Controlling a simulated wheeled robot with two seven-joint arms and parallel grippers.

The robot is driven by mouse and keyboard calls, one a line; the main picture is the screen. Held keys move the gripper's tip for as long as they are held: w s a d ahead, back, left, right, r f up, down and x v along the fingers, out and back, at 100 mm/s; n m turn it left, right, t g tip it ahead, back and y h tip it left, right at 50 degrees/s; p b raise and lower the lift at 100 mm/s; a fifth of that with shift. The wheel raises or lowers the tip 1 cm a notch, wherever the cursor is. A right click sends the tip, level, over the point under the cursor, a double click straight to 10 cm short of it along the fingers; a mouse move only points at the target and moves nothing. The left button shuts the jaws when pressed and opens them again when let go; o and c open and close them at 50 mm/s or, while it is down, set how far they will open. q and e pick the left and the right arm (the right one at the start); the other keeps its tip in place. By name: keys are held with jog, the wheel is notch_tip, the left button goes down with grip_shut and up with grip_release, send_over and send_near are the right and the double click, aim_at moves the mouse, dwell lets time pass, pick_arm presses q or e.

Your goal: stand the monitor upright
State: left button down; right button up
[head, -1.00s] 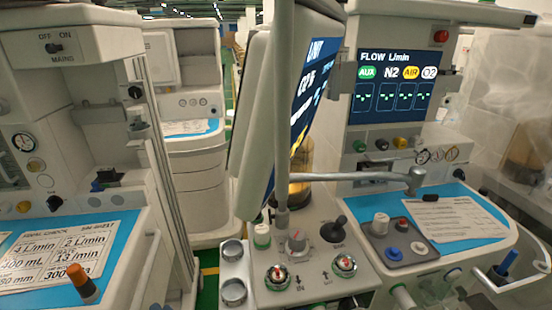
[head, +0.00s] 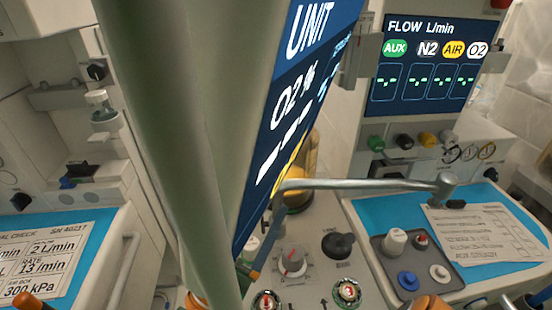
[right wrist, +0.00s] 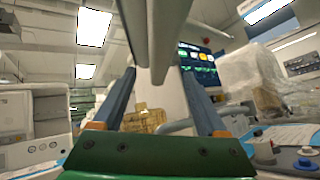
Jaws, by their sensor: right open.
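The monitor (head: 285,130) fills the middle of the head view, very close and seen nearly edge-on. Its lit screen faces right and its frame is tilted. A pale pole (head: 165,140) slants in front of its casing. A metal support arm (head: 370,185) runs behind it toward the right cart. In the right wrist view, my right gripper (right wrist: 158,75) is open, its blue-grey fingers pointing up. A pale bar or edge (right wrist: 155,35), seemingly part of the monitor assembly, lies between or just beyond the fingertips; contact cannot be told. My left gripper is not recognisable.
The right cart carries a flow display (head: 425,65), a grey tray with knobs (head: 385,245) and a paper sheet (head: 475,232). Another cart is at left.

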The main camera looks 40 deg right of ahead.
jog(key=p+x, duration=0.2)
jog(key=x, duration=0.1)
jog(key=p+x, duration=0.1)
jog(key=x, duration=0.1)
jog(key=shift+s+a+r, duration=0.25)
jog(key=shift+r, duration=0.15)
jog(key=shift+w+d, duration=0.2)
jog(key=shift+d, duration=0.25)
jog(key=shift+a+f, duration=0.1)
jog(key=shift+a, duration=0.05)
jog(key=shift+c, duration=0.4)
pick_arm(q)
notch_tip(320, 180, up, 4)
jog(key=shift+s+a+r, duration=0.1)
pick_arm(e)
grip_shut()
